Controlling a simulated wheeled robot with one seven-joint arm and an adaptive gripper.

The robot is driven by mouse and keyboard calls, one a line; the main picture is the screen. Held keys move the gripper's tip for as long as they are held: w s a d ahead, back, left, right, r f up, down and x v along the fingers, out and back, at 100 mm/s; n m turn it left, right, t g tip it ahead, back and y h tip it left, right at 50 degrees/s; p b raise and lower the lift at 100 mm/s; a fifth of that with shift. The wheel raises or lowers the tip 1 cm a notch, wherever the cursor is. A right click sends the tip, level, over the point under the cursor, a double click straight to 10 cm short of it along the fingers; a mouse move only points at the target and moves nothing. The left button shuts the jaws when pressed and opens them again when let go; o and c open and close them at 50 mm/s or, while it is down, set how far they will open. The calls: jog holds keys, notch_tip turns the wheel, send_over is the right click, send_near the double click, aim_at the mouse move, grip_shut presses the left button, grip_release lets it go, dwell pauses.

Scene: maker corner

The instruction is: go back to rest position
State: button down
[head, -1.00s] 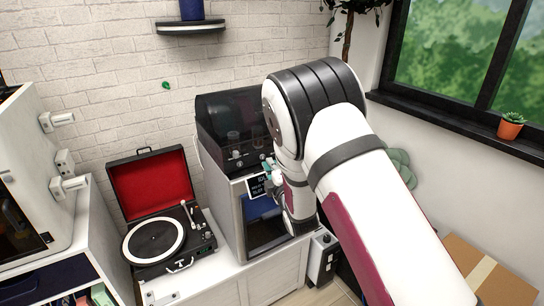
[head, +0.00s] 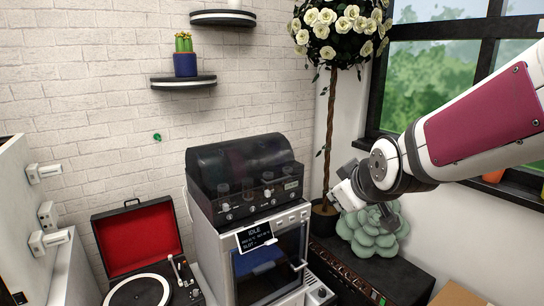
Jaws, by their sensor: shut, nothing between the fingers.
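My gripper (head: 338,197) is in the head view, right of centre, at the end of my white and maroon arm. It is raised in the air and appears in front of the potted flower tree and near the green succulent-like cushion. Its fingers are small and dark here, shut with nothing held. It is apart from the white machine to its left.
A white machine (head: 228,258) with an "IDLE" display carries a dark-lidded amplifier-like unit (head: 246,172). An open red-lined turntable (head: 137,243) stands left. The flower tree (head: 330,110), green cushion (head: 370,232) and dark cabinet (head: 405,278) are on the right. Wall shelves (head: 184,82) hang above.

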jog(key=s+d+m+g, duration=0.2)
jog(key=s+m, duration=0.1)
jog(key=s, duration=1)
jog(key=s+d+m+g+h, duration=0.1)
jog(key=s+d+m+g, duration=0.1)
jog(key=s, duration=1.1)
jog(key=shift+s+d+m+g, duration=0.15)
jog(key=shift+d+m+g, duration=0.3)
jog(key=shift+m, duration=0.55)
